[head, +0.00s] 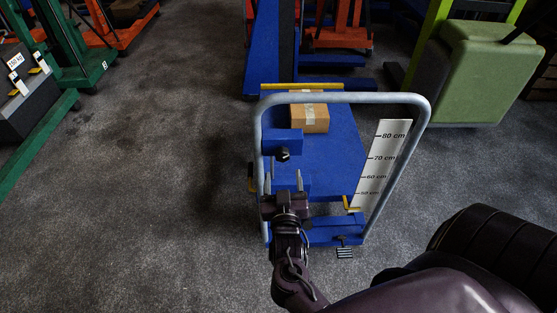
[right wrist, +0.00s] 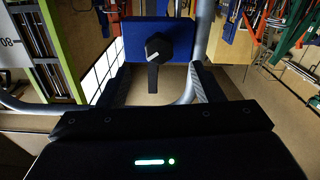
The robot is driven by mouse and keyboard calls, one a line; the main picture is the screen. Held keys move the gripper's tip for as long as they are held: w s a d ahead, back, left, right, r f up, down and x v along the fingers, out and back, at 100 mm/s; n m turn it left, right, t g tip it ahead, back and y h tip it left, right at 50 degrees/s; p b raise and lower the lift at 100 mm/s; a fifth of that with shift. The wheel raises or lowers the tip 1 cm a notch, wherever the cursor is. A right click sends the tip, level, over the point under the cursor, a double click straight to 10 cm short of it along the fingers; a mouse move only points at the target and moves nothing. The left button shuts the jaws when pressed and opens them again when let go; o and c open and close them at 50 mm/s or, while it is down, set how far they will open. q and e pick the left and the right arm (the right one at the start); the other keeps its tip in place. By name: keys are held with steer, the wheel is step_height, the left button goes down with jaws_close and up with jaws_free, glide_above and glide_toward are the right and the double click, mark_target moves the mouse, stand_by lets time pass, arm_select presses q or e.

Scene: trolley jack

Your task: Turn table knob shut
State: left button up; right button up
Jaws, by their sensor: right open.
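The black table knob (head: 284,155) sits on a blue block (head: 275,137) fixed at the left upright of the trolley's grey handle frame. In the right wrist view the knob (right wrist: 157,47) faces me on the blue plate (right wrist: 178,35), its bar pointing down. My right gripper (head: 284,172) is open, just in front of the knob. In the wrist view its two fingers (right wrist: 160,72) stand apart, left and right of the knob's lower bar; I cannot tell whether they touch it. My left gripper is not in view.
The grey tube frame (head: 345,98) arches around my right gripper. Behind it are the blue trolley table (head: 335,150), a cardboard box (head: 310,118) and a height scale (head: 385,150). A black pedal (head: 345,253) is low at the front. The floor at left is clear.

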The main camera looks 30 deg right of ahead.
mark_target(282, 158)
steer(key=x, duration=0.7)
steer(key=shift+w+d, duration=0.25)
steer(key=shift+w, duration=0.05)
steer(key=shift+c, duration=0.4)
steer(key=c, duration=0.9)
steer(key=shift+r+n+p, duration=0.2)
steer(key=shift+n+p, duration=0.7)
steer(key=shift+p, duration=0.4)
steer(key=n+p, duration=0.2)
steer(key=shift+n, duration=0.3)
steer(key=n+p, duration=0.2)
steer(key=n, duration=0.1)
steer(key=shift+p, duration=0.3)
steer(key=shift+f+n+p, duration=0.2)
steer(key=shift+n+p, duration=0.6)
steer(key=shift+n, duration=0.8)
